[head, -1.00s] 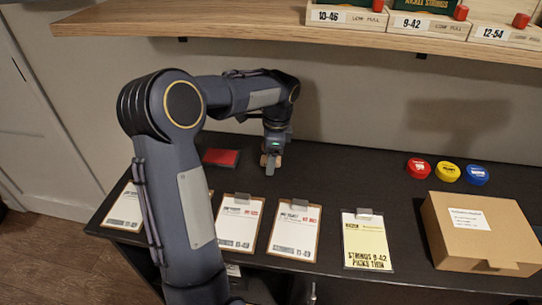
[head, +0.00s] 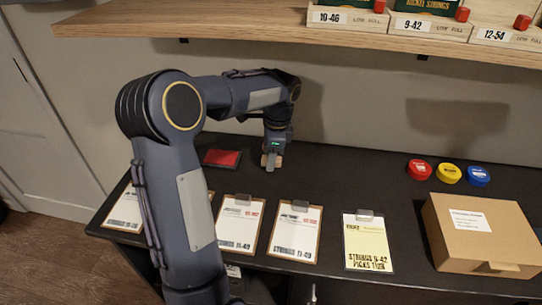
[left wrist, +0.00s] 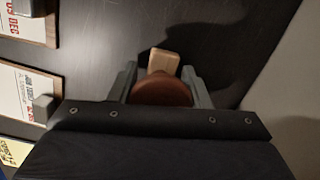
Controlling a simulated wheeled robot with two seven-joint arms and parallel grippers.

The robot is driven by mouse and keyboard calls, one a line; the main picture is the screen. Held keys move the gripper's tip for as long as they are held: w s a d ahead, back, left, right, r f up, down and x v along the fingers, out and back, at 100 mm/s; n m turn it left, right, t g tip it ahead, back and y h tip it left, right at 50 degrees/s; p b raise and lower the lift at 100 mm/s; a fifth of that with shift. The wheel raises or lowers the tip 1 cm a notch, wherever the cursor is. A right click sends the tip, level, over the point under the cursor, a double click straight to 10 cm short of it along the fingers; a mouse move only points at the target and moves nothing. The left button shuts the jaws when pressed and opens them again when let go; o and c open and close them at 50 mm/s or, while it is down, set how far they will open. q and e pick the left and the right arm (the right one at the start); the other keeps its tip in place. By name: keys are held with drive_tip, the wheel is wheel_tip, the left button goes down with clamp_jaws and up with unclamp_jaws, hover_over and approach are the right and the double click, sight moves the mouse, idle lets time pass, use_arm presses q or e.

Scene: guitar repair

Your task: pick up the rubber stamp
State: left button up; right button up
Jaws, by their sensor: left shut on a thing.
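The rubber stamp has a rounded brown handle and a pale wooden block; in the left wrist view the stamp (left wrist: 162,88) sits between the two fingers. My left gripper (left wrist: 162,80) is shut on its handle. In the head view my left gripper (head: 272,158) points down at the back of the dark bench, with a little of the stamp (head: 278,161) showing at the fingertips. I cannot tell whether the block touches the bench. A red ink pad (head: 222,158) lies just left of the gripper. My right gripper is not in view.
Several clipboards with cards (head: 295,232) line the bench's front edge. Red (head: 419,169), yellow (head: 448,173) and blue (head: 478,176) round tins and a cardboard box (head: 480,235) stand at the right. A wooden shelf (head: 270,28) with string boxes overhangs the back. The bench middle is clear.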

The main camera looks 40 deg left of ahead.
use_arm(q)
wheel_tip(320, 180, up, 6)
drive_tip(key=shift+r+p, duration=0.15)
drive_tip(key=shift+p, duration=0.3)
drive_tip(key=s+d+b, duration=0.1)
drive_tip(key=s+d, duration=0.3)
drive_tip(key=s, duration=0.4)
drive_tip(key=s+d+b, duration=0.1)
drive_tip(key=s+d, duration=0.4)
drive_tip(key=s, duration=0.4)
drive_tip(key=shift+s+d, duration=0.2)
drive_tip(key=shift+d, duration=0.1)
drive_tip(key=shift+r, duration=0.1)
